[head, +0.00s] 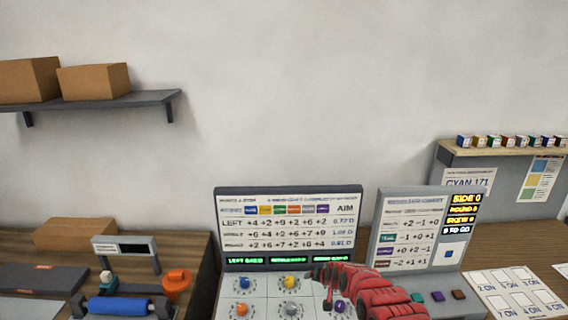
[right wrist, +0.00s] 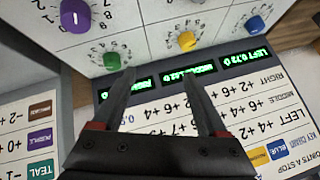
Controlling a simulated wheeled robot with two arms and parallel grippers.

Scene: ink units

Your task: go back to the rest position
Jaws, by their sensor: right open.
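My right gripper (head: 328,296) comes in on a red arm from the lower right, in front of the ink unit's knob panel (head: 265,296). In the right wrist view the gripper (right wrist: 158,78) has its two dark fingers apart with nothing between them. The fingers overlap the panel's green readouts (right wrist: 193,72) and printed chart; whether they touch the panel I cannot tell. A purple knob (right wrist: 75,15) and a yellow knob (right wrist: 187,40) show beyond the fingertips. The arm partly hides the panel's right side in the head view. My left gripper is not in view.
A second sign board (head: 418,228) stands right of the unit. A blue roller (head: 118,306) and an orange pot (head: 177,284) lie at lower left. A card with squares (head: 515,292) lies at right. A shelf with boxes (head: 93,80) hangs at upper left.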

